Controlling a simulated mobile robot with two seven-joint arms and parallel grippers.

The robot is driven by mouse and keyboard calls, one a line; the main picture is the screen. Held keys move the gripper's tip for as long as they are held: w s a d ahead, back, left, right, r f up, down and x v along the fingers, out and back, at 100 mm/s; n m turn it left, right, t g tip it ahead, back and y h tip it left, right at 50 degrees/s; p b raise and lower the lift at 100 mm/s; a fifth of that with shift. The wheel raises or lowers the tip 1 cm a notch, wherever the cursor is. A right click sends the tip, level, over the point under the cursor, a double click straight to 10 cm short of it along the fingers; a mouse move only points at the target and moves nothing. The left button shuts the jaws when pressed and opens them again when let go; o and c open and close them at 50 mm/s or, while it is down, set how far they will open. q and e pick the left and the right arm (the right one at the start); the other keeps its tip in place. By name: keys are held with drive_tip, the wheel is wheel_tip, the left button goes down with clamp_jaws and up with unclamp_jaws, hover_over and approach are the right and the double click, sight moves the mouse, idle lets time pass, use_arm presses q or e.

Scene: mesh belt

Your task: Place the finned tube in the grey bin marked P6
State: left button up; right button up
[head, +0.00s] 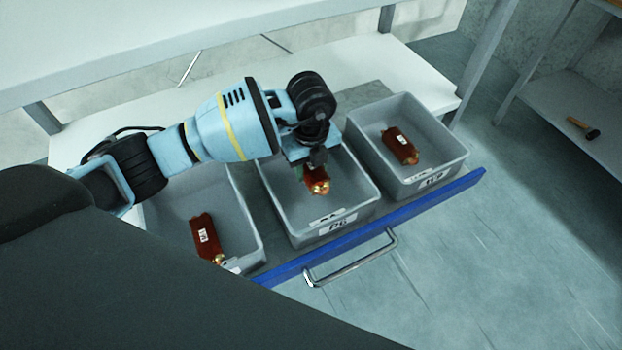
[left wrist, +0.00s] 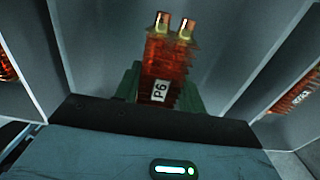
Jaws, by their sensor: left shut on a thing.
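The finned tube (head: 317,182) is red-brown with coppery ends. In the left wrist view the finned tube (left wrist: 165,62) shows a white P6 tag and two pipe stubs. My left gripper (head: 314,166) is shut on it and points down over the middle grey bin (head: 360,195), whose front label reads P6. The green fingers of my left gripper (left wrist: 160,95) sit on both sides of the tube. The tube is within the bin's outline; I cannot tell its height above the floor. The arm hides part of the bin. My right gripper is not in view.
A left grey bin (head: 245,205) and a right grey bin (head: 440,148) flank it, each holding a similar tube. All stand in an open drawer with a blue front (head: 440,203) and metal handle (head: 360,265). A hammer (head: 583,127) lies on a shelf at right.

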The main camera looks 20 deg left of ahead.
use_arm(q)
drive_tip(key=shift+f, duration=2.35)
drive_tip(key=shift+f, duration=0.15)
drive_tip(key=o, duration=1.2)
wheel_tip(320, 180, up, 12)
drive_tip(key=shift+r+p, duration=0.15)
drive_tip(key=shift+p, duration=0.15)
